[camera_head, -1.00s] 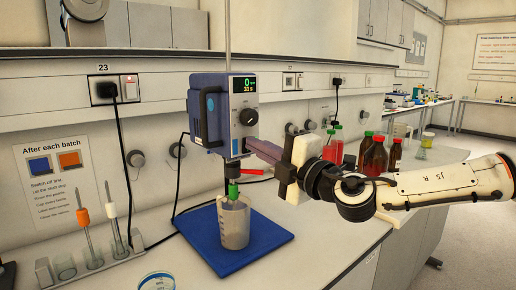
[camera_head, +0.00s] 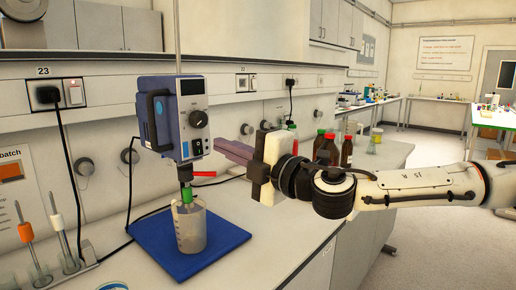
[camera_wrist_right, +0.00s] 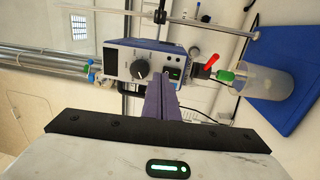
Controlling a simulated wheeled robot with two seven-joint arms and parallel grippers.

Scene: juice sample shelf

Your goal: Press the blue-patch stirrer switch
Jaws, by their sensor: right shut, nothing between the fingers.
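The blue-grey stirrer (camera_head: 185,120) stands over the bench, with a dial on its front and a dark display (camera_head: 192,86). A small dark switch (camera_head: 196,146) sits below the dial. My right gripper (camera_head: 218,143) is shut and empty, its fingertips close to the stirrer's front by the switch. In the right wrist view, the purple-grey fingers (camera_wrist_right: 164,85) reach to the switch area beside the dial (camera_wrist_right: 139,69); I cannot tell whether they touch. My left gripper is not in view.
A clear beaker (camera_head: 191,228) stands under the stirrer on a blue mat (camera_head: 225,238). A red lever (camera_head: 204,174) sticks out below the stirrer's body. Brown bottles (camera_head: 327,150) stand behind my right gripper. Probes (camera_head: 57,222) stand in a rack at left.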

